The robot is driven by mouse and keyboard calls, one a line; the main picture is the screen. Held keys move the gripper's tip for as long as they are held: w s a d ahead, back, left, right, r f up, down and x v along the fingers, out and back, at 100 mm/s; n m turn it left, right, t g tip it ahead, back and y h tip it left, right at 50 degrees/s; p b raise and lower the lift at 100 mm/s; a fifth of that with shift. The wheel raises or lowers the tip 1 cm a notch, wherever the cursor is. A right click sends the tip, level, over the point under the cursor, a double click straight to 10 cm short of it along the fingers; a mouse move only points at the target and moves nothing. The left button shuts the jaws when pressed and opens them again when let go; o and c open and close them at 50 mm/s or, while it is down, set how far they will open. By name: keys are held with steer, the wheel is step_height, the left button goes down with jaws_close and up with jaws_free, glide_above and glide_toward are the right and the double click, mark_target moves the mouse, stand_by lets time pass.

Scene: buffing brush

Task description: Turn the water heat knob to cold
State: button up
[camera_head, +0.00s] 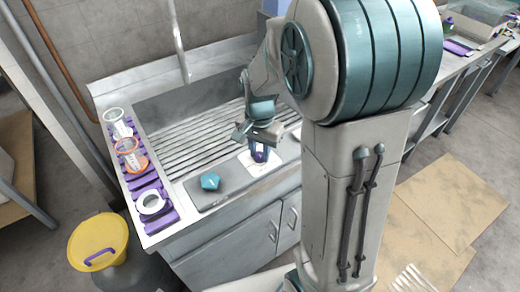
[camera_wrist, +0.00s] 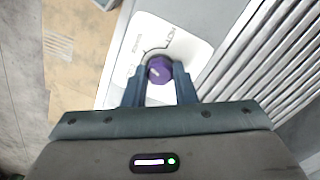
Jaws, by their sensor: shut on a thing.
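The water heat knob is a purple faceted knob (camera_wrist: 160,70) on a white label plate (camera_wrist: 185,40) with dark lettering. In the wrist view the plate reads "HOT" at its right side. A pale mark on the knob points to the lower left in that view. My gripper (camera_wrist: 160,82) has one finger on each side of the knob and is shut on it. In the head view my gripper (camera_head: 260,147) reaches down to the purple knob (camera_head: 260,155) on the counter's front edge. The word "cold" cannot be read in either view.
A teal faceted knob (camera_head: 210,181) stands on a grey plate left of the white one. The ribbed sink (camera_head: 195,135) lies behind. Purple racks with cups (camera_head: 152,203) line the left edge. A yellow-lidded bin (camera_head: 98,241) stands on the floor.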

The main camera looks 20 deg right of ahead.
mark_target(260, 155)
steer(key=n+b, duration=0.1)
steer(key=n, duration=0.5)
steer(key=shift+n, duration=0.3)
steer(key=n+b, duration=0.1)
steer(key=n, duration=0.4)
steer(key=shift+n, duration=0.3)
stand_by(0.4)
steer(key=o, duration=1)
step_height(260, 155, up, 14)
steer(key=shift+s+f, duration=0.1)
